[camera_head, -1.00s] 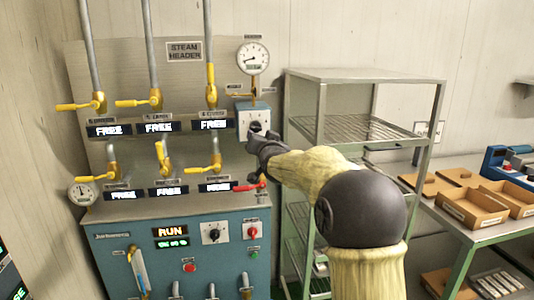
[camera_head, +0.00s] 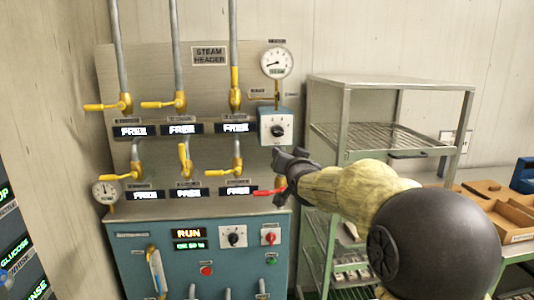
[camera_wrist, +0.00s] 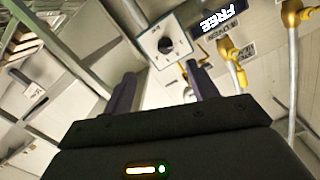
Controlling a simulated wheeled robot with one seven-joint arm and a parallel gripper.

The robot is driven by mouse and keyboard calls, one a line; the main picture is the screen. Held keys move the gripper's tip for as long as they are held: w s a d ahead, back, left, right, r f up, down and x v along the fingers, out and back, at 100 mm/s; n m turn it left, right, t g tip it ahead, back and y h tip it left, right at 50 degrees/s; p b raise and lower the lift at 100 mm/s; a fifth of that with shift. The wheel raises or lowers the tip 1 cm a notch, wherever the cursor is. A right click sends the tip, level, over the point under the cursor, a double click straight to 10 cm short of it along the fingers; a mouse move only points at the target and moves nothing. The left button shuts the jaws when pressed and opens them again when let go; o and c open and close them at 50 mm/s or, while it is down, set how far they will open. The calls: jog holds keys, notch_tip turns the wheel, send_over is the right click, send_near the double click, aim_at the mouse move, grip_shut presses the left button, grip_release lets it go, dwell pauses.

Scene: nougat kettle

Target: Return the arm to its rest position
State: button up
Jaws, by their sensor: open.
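My gripper (camera_head: 287,165) is open and empty in the head view, in front of the right side of the steam header panel. It is just below the blue-edged selector box with a black knob (camera_head: 277,130) and near a red valve handle (camera_head: 270,192). In the wrist view my gripper's two dark fingers (camera_wrist: 163,90) stand apart with nothing between them. The selector box (camera_wrist: 168,45) shows beyond them. My arm reaches in from the lower right with the elbow bent.
The steam header panel (camera_head: 150,75) has yellow-handled valves and "FREE" displays above a blue cabinet (camera_head: 225,275). A metal rack (camera_head: 395,83) stands close to the right of the panel, behind my arm. Cardboard trays (camera_head: 510,220) lie on a table at far right.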

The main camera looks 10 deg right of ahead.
jog(key=s+f+n+g+p, duration=0.2)
jog(key=s+f+g+p, duration=0.4)
jog(key=s+f, duration=0.65)
jog(key=s+f+n+g+p, duration=0.1)
jog(key=s+f+g, duration=0.3)
jog(key=s, duration=0.6)
jog(key=s+f+n+g+p, duration=0.1)
jog(key=s+f+g, duration=0.3)
jog(key=s, duration=0.7)
jog(key=shift+s+f+g+p, duration=0.15)
jog(key=shift+f+g+p, duration=0.2)
jog(key=shift+f, duration=0.35)
